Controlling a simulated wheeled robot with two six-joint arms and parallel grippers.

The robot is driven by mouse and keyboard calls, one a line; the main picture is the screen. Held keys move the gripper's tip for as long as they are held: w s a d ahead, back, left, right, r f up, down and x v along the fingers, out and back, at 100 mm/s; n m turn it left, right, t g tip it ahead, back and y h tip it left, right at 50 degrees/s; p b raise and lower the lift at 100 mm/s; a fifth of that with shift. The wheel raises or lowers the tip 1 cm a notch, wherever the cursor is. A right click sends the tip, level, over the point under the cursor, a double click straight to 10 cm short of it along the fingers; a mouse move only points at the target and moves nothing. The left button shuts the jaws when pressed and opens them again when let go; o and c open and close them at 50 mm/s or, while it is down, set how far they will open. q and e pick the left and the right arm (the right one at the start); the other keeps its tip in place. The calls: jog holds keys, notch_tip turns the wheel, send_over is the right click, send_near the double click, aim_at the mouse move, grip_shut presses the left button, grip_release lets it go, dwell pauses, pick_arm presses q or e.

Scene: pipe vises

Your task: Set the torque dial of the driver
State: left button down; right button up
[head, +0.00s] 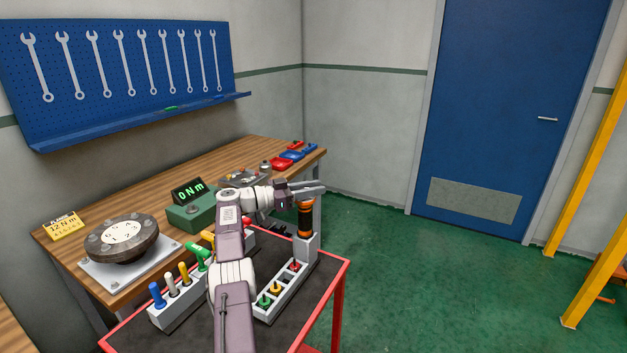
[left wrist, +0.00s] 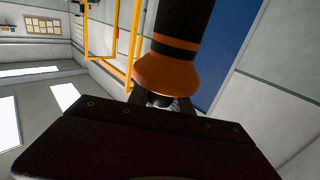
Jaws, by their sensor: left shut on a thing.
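The driver (head: 305,221), black with orange bands, stands upright at the grey holder's raised block (head: 305,248) on the cart's right side. My left gripper (head: 312,188) is at the driver's upper end, its jaws shut on it. In the left wrist view, the driver's black body (left wrist: 184,22) and flared orange collar (left wrist: 168,75) rise from between the finger tips (left wrist: 162,104). The dial's marks cannot be read. A yellow card (head: 65,226) reads 12 N m. A green tester (head: 192,214) with a display (head: 189,190) shows 0 N m. My right gripper is not in view.
On the wooden bench (head: 165,195), a round flange (head: 121,238) with lettered bolts sits on a pale plate. The red-edged cart (head: 325,290) bears a rack of coloured handles (head: 175,310). Red and blue trays (head: 291,155) stand at the bench's far end.

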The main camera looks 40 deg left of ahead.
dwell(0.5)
pick_arm(q)
jog(key=c, duration=1.1)
grip_release()
jog(key=shift+c, duration=0.2)
jog(key=shift+s+a, duration=0.1)
jog(key=shift+s, duration=0.05)
jog(key=b+v, duration=0.1)
jog(key=v, duration=0.2)
jog(key=shift+f, duration=0.15)
jog(key=p+v, duration=0.1)
jog(key=v, duration=0.4)
jog(key=shift+s+a, duration=0.2)
jog(key=shift+a, duration=0.05)
